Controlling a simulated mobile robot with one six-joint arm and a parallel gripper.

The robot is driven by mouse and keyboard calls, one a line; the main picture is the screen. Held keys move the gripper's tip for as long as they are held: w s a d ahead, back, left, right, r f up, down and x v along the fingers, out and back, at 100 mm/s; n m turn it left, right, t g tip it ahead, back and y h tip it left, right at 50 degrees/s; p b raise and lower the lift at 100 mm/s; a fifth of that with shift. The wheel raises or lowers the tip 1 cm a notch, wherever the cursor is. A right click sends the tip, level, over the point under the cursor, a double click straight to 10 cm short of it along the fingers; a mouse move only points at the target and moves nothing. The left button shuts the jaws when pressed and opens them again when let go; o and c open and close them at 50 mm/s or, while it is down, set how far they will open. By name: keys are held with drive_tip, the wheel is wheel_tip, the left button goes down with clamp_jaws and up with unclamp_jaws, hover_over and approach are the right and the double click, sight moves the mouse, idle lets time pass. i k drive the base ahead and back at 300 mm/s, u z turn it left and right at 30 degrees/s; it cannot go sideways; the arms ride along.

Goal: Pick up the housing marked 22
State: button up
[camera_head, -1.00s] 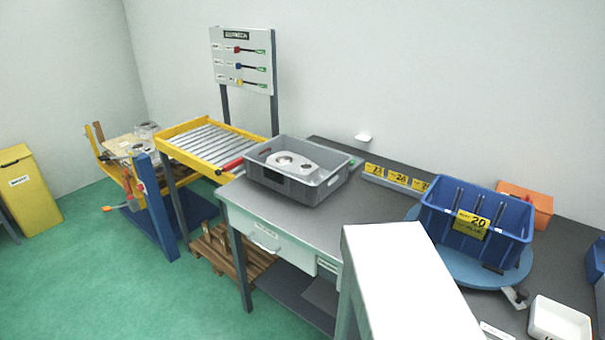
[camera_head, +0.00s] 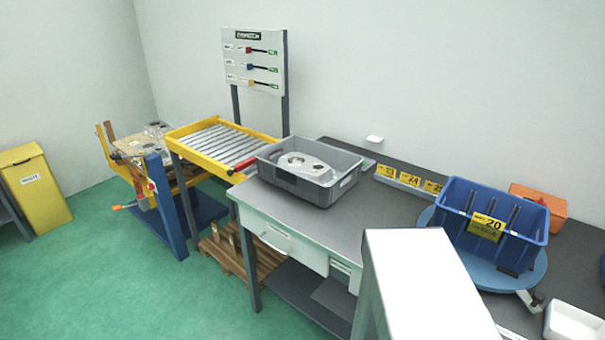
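A silver cast housing (camera_head: 304,166) lies in a grey crate (camera_head: 342,190) on the workbench. No number can be read on it. More silver castings (camera_head: 157,129) sit on the yellow-framed stand at the far left, too small to tell any marks. My gripper is not in view.
The grey workbench (camera_head: 340,222) has free room between the crate and a blue bin (camera_head: 497,248) labelled 20 on a blue round plate. Yellow number cards (camera_head: 411,181) stand behind. A yellow roller conveyor (camera_head: 218,143) adjoins the crate. A white box-shaped thing (camera_head: 425,285) blocks the front. Green floor is clear at left.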

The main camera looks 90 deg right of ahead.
sight(308, 165)
drive_tip(key=i, duration=1.25)
drive_tip(key=u, duration=0.45)
drive_tip(key=k, duration=0.15)
drive_tip(key=z, duration=2.6)
drive_tip(key=k, duration=0.15)
drive_tip(key=z, duration=1.65)
